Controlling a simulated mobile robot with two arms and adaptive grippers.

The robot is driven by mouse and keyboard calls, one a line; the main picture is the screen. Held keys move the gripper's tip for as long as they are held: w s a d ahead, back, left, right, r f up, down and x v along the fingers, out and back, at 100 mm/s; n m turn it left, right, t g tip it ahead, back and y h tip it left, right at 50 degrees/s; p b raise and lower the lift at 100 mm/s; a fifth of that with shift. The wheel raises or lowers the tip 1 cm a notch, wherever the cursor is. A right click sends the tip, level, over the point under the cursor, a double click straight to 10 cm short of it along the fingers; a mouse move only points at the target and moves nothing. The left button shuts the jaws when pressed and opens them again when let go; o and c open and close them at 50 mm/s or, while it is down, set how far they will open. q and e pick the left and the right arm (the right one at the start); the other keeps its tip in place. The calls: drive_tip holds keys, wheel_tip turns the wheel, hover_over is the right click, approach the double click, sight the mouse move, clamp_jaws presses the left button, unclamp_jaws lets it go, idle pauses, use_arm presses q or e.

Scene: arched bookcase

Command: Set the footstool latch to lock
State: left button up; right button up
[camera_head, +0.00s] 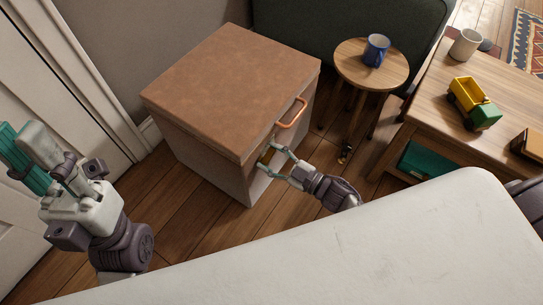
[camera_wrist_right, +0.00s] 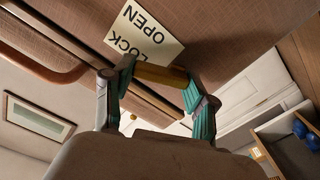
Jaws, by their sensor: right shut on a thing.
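The footstool (camera_head: 230,85) is a box with a brown padded top and pale sides; a copper handle (camera_head: 292,113) sits on its front. In the right wrist view, a pale label (camera_wrist_right: 146,32) on it reads OPEN and LOCK, upside down. A brass-coloured latch (camera_wrist_right: 163,76) lies beside the label, nearer the word LOCK; I cannot tell its setting. My right gripper (camera_head: 269,161) is at the footstool's front, its teal fingers shut on the latch in the right wrist view (camera_wrist_right: 157,80). My left gripper (camera_head: 22,160) is far left, away from the footstool; its opening is unclear.
A round side table (camera_head: 350,62) with a blue mug (camera_head: 376,50) stands right of the footstool. A wooden table (camera_head: 425,105) with a toy truck (camera_head: 472,103) and white cup (camera_head: 466,44) is further right. A white door (camera_head: 75,75) is at left. Floor lies clear before the footstool.

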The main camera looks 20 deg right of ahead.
drive_tip(key=shift+r+n+p, duration=0.15)
drive_tip(key=shift+n+p, duration=0.2)
drive_tip(key=shift+n, duration=0.15)
drive_tip(key=shift+s+a+n, duration=0.1)
drive_tip(key=shift+n, duration=0.6)
drive_tip(key=o, duration=1.2)
drive_tip(key=shift+c, duration=0.2)
drive_tip(key=v, duration=1.2)
